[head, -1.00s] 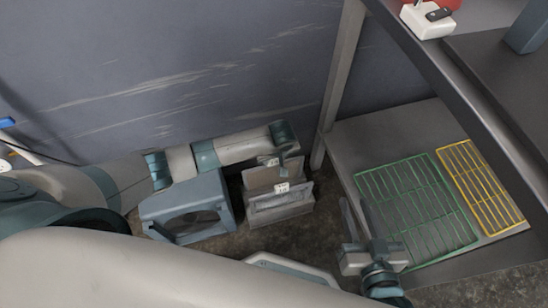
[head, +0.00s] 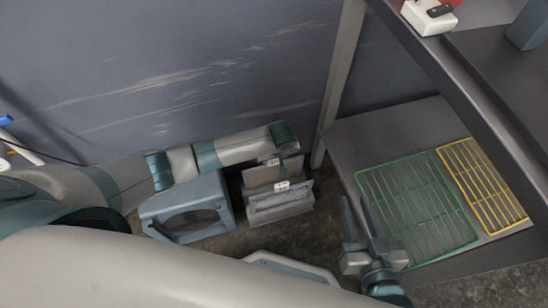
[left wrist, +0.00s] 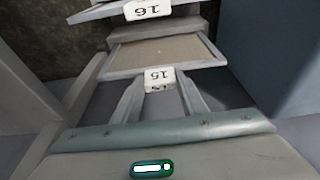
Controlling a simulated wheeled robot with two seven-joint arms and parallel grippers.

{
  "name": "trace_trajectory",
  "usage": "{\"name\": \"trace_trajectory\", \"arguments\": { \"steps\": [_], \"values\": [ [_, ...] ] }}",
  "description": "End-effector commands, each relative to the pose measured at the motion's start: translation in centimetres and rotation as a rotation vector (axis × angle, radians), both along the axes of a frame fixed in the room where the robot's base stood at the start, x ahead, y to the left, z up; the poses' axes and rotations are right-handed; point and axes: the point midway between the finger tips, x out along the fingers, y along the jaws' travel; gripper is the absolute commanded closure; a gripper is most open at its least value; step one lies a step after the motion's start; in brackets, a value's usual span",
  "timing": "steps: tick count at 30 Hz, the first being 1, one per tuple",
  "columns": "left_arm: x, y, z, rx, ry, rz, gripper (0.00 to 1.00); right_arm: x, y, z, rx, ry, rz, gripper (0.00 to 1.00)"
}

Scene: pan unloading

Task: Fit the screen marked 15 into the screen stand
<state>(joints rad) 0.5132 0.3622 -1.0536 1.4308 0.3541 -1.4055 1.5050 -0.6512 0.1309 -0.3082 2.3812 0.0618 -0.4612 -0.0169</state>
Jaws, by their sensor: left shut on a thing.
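The screen marked 15 has a white label that shows upside down in the left wrist view (left wrist: 158,77). My left gripper (left wrist: 160,90) is shut on it at the label. In the head view my left gripper (head: 283,160) points down at the rear screen, and its arm partly hides it. The screen marked 16 (left wrist: 148,10) stands just beyond; its mesh face shows in front in the head view. Both are at a grey box-like stand (head: 283,212) on the floor. I cannot tell how deep screen 15 sits. My right gripper (head: 358,218) is open and empty, right of the stand.
A blue-grey block with an opening (head: 222,193) stands close left of the stand. A wall is behind. A low shelf (head: 360,130) with a green rack (head: 430,190) and a yellow rack (head: 482,185) is at the right. A pale tray-like object (head: 290,267) lies in front.

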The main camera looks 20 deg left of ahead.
Motion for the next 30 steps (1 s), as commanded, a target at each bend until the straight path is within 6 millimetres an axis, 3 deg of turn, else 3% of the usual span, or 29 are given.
{"name": "trace_trajectory", "arguments": {
  "steps": [27, 28, 30],
  "values": [
    [0.0, 0.0, -0.91, 0.0, 0.0, 0.001, 0.85, 0.0, 0.0, -0.38, 0.0, 0.0, 0.0, 0.69],
    [0.0, 0.0, -0.91, 0.0, 0.0, 0.0, 0.57, 0.0, 0.0, -0.37, 0.0, 0.0, 0.0, 0.69],
    [0.01, -0.01, -0.91, 0.0, 0.0, 0.0, 0.4, 0.0, 0.0, -0.38, 0.0, 0.0, 0.0, 0.69]
  ]
}}
